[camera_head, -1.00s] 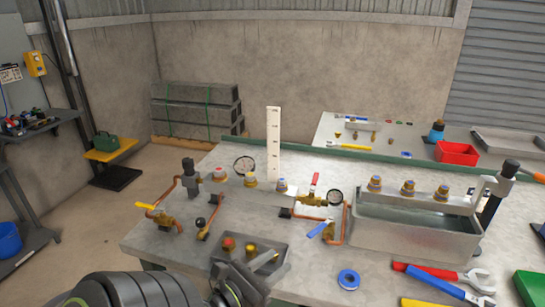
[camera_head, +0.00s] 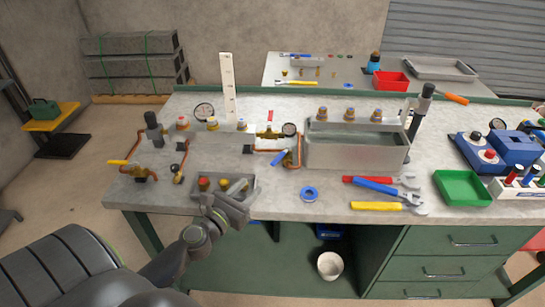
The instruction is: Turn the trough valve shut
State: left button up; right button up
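The grey metal trough (camera_head: 345,158) stands on the bench right of the pipework. A copper pipe beside its left wall carries a blue lever handle (camera_head: 280,157), tilted up to the right. Behind it, a brass valve (camera_head: 268,134) has an upright red lever (camera_head: 270,116) and a gauge at its right. A yellow lever handle (camera_head: 117,162) is on the valve at far left. No label shows which is the trough valve. My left gripper (camera_head: 246,193) is at the bench's front, by the small tray, apart from the levers. Its fingers look open and empty. My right gripper is out of view.
The small grey tray (camera_head: 222,194) with red and yellow caps is close to my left gripper. A blue tape ring (camera_head: 309,194), wrenches (camera_head: 385,206) and a green tray (camera_head: 462,188) lie along the front. A white ruler (camera_head: 228,88) stands behind the pipework.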

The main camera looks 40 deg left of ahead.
aim_at(284, 152)
pick_arm(q)
jog(key=w+p, duration=0.1)
jog(key=w, duration=1.4)
jog(key=shift+w+a, duration=0.1)
jog(key=shift+w, duration=0.05)
grip_shut()
